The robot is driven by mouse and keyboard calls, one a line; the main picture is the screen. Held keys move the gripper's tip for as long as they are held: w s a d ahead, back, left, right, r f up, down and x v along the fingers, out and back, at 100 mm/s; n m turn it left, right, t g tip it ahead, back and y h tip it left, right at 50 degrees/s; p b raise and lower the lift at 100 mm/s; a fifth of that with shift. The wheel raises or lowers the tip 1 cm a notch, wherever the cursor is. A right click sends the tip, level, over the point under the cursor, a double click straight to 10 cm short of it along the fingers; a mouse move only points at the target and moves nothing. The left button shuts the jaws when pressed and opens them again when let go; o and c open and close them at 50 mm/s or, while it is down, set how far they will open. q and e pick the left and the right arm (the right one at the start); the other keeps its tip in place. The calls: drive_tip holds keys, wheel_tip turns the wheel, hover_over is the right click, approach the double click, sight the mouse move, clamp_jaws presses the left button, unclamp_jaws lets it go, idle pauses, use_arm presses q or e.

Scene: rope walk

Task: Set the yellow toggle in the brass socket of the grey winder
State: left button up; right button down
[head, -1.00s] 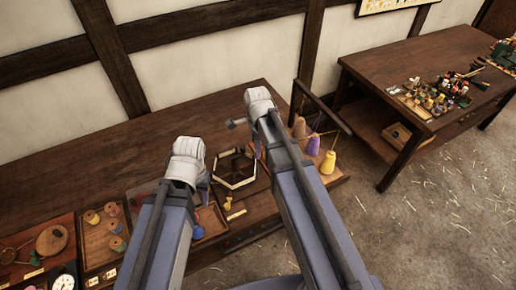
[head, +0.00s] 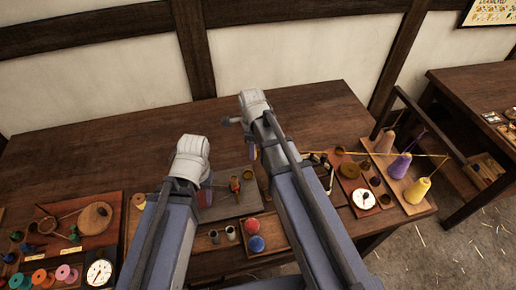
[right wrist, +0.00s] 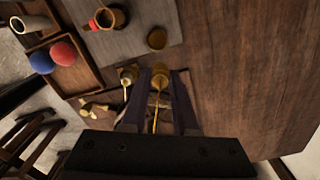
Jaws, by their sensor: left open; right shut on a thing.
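My right gripper (right wrist: 160,98) is shut on a small yellow piece (right wrist: 160,78), which looks like the yellow toggle. A thin yellow line runs from it between the fingers. The grey board (head: 226,207), seemingly the grey winder, lies between my two arms and also shows in the right wrist view (right wrist: 180,14). It carries a brass-coloured round piece (right wrist: 157,39) and a brown cup (right wrist: 112,18) with red beside it. I cannot tell which is the socket. My left gripper (head: 205,190) is open, mostly hidden by its arm.
A tray with a red ball (head: 252,225) and a blue ball (head: 257,243) is in front of the grey board. The back of the table is clear.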

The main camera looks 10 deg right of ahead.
use_arm(q)
wheel_tip(320, 180, down, 2)
drive_tip(key=shift+w+f+b, duration=0.1)
drive_tip(key=shift+f+b, duration=0.05)
drive_tip(key=shift+b, duration=0.5)
use_arm(e)
drive_tip(key=shift+a+f+m, duration=0.8)
drive_tip(key=shift+a+f, duration=0.3)
drive_tip(key=shift+f, duration=0.1)
use_arm(q)
drive_tip(key=shift+f, duration=0.2)
use_arm(e)
drive_tip(key=shift+f, duration=0.15)
use_arm(q)
wheel_tip(320, 180, down, 5)
drive_tip(key=b, duration=0.5)
drive_tip(key=shift+f+b, duration=0.1)
drive_tip(key=shift+b, duration=0.2)
use_arm(e)
wheel_tip(320, 180, down, 5)
drive_tip(key=shift+f, duration=0.15)
use_arm(q)
drive_tip(key=shift+f, duration=0.25)
use_arm(e)
drive_tip(key=shift+f, duration=0.2)
use_arm(q)
drive_tip(key=shift+f+b, duration=0.75)
drive_tip(key=shift+b, duration=0.25)
use_arm(e)
drive_tip(key=shift+f, duration=0.75)
